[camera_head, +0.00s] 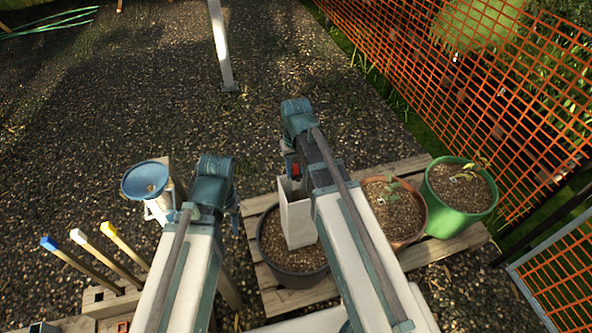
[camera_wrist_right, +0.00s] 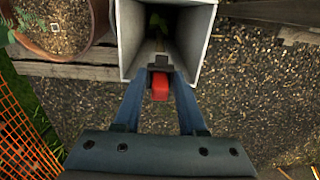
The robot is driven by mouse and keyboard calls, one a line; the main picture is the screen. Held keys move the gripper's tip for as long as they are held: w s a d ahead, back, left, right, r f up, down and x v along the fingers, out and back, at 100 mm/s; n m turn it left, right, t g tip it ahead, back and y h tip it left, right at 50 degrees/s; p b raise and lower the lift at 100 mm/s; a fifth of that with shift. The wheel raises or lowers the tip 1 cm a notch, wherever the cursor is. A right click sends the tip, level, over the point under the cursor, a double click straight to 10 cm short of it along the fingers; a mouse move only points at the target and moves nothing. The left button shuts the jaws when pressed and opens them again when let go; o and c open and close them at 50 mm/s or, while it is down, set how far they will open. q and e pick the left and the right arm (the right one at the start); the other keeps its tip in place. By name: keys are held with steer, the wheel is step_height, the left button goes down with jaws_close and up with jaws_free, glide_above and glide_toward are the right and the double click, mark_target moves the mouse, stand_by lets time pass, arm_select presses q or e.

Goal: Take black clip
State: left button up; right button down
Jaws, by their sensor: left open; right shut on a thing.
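My right gripper (camera_wrist_right: 160,72) is shut on a small piece with a black top and a red body (camera_wrist_right: 160,88). I cannot tell whether this piece is the black clip. It is at the near rim of a square grey tube (camera_wrist_right: 205,35), and I cannot tell whether it touches the rim. In the head view the tube (camera_head: 297,222) stands upright, and a bit of red (camera_head: 295,169) shows by my right gripper (camera_head: 291,180) above it. My left gripper (camera_head: 235,218) is open, left of the tube and mostly hidden behind its wrist.
The tube stands in a dark pot (camera_head: 272,262) on a wooden pallet (camera_head: 440,252). A terracotta pot (camera_head: 393,237) and a green pot (camera_head: 460,220) are to the right. A blue funnel-like dish (camera_head: 130,185) and coloured-tip stakes (camera_head: 85,245) are left. Orange mesh fence (camera_head: 470,90) bounds the right.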

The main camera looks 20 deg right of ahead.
step_height(320, 180, up, 10)
steer(key=p, duration=0.9)
steer(key=shift+f, duration=0.1)
